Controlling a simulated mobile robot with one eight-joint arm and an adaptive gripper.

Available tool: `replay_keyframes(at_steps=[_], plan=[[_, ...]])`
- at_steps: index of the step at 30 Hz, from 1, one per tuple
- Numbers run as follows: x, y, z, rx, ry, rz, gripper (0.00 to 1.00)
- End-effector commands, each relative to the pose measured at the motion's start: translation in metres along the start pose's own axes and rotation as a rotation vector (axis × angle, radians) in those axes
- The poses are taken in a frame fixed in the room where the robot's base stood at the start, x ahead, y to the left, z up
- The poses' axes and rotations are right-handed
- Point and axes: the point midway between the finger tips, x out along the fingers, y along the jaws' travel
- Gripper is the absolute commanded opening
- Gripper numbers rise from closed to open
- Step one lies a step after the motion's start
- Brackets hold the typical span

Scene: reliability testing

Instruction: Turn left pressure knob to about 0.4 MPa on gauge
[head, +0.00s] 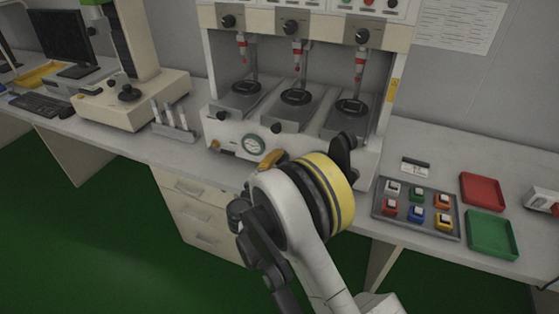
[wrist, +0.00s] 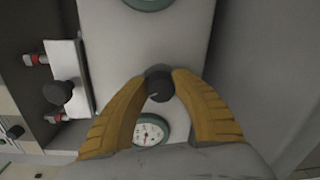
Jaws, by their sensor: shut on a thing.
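The left pressure gauge (head: 253,144) is a round white dial with a green rim on the machine's front panel. In the wrist view this gauge (wrist: 150,131) shows between my fingers, partly cut off by the gripper body; its reading is too small to tell. My gripper (wrist: 158,86) is shut on a dark round pressure knob (wrist: 158,88), with an orange finger on either side. In the head view my gripper's orange fingers (head: 271,159) show just right of the gauge, and the knob is hidden behind them and the arm.
A second green-rimmed gauge (wrist: 150,3) is cut off at the wrist view's top. Black knobs (head: 222,115) stick out above the panel. A tray of coloured buttons (head: 416,208), a red tray (head: 482,191) and a green tray (head: 491,234) lie right. A rack (head: 173,132) stands left.

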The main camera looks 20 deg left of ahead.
Motion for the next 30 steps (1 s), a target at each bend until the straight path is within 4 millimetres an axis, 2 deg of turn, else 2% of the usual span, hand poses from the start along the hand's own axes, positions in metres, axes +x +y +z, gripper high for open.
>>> replay_keyframes(at_steps=[18, 30], plan=[[0.0004, -0.0002, -0.0008, 0.576, 0.035, -0.007, 0.01], [0.0005, -0.0009, -0.0009, 0.849, 0.050, -0.011, 0.01]])
